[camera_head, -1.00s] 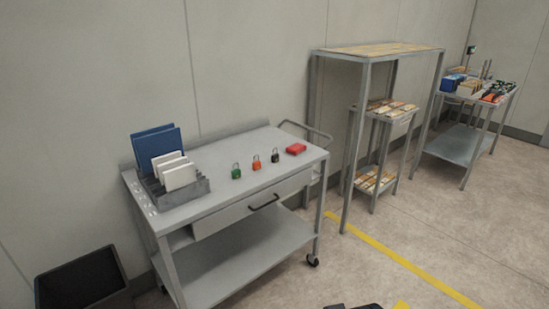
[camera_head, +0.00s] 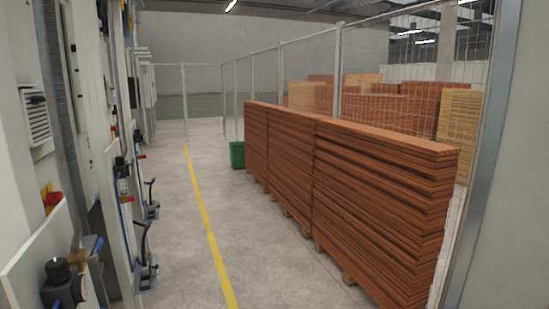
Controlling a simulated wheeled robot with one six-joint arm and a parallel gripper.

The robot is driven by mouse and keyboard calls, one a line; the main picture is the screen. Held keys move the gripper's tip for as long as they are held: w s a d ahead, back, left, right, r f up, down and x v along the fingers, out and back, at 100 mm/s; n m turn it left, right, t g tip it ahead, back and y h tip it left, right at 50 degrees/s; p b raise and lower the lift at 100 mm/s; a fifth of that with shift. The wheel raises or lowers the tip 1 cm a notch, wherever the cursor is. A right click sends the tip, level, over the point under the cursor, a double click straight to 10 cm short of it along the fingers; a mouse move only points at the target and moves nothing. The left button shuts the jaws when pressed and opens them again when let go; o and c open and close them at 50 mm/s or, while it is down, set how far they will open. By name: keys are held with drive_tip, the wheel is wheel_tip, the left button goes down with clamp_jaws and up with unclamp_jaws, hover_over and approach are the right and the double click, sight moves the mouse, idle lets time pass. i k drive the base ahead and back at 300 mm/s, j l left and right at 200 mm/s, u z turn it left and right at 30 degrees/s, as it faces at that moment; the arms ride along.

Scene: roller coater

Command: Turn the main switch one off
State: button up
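A red knob on a yellow backing (camera_head: 50,198) sits at the left edge of the view, on the near side of the machine; it looks like a rotary switch. I cannot tell whether it is main switch one or which way it is turned. No label can be read. My gripper is not in view.
White machine panels with fittings (camera_head: 122,180) line the left side. A floor aisle with a yellow line (camera_head: 207,230) runs ahead and is clear. Stacked reddish-brown boards (camera_head: 370,200) and a mesh fence (camera_head: 420,45) bound the right. A green bin (camera_head: 237,155) stands farther back.

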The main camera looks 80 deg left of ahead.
sight(53, 198)
drive_tip(key=u, duration=4.35)
